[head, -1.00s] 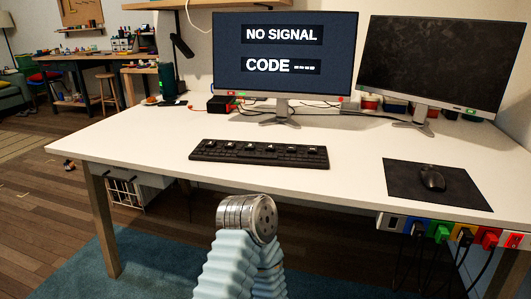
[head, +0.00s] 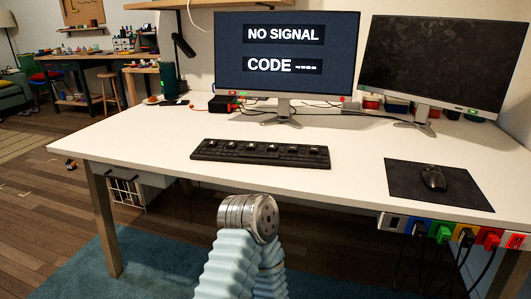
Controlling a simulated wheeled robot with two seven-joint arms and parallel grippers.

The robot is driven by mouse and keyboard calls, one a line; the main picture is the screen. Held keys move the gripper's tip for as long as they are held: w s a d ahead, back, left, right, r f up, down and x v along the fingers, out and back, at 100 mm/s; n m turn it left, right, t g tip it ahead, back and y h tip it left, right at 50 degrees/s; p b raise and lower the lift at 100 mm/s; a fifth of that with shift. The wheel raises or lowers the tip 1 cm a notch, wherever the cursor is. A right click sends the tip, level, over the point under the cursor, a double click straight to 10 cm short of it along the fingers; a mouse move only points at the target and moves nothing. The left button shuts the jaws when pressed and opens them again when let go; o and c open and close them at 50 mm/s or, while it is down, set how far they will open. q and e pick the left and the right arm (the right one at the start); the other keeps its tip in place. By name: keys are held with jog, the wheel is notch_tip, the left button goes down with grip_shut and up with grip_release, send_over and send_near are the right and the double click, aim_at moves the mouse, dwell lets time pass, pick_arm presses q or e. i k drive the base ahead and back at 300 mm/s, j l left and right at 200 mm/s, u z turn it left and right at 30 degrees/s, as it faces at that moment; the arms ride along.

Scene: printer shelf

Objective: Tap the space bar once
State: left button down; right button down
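The black keyboard (head: 260,153) lies on the white desk in front of the left monitor. Several of its keys carry light marks; I cannot make out the space bar on its own at this size. One of my arms (head: 247,217), with pale blue ribbed sleeves and a round metal joint, rises from the bottom middle, in front of the desk's near edge. I cannot tell which arm it is. No gripper fingers show, and nothing of mine is seen touching the keyboard.
The left monitor (head: 286,55) reads "NO SIGNAL" and "CODE" with dashes. The right monitor (head: 432,62) is dark. A mouse (head: 433,178) lies on a black mat (head: 400,182) at right. Coloured plugs (head: 440,232) hang under the front edge. The white desk (head: 130,140) is clear left of the keyboard.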

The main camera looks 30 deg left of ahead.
aim_at(263, 156)
jog(key=k+j+z, duration=0.1)
jog(key=j, duration=0.3)
jog(key=k+j, duration=0.2)
jog(key=j, duration=0.2)
jog(key=k+j+z, duration=0.15)
jog(key=j, duration=0.25)
jog(key=k+j+z, duration=0.1)
jog(key=j, duration=0.3)
jog(key=k, duration=0.1)
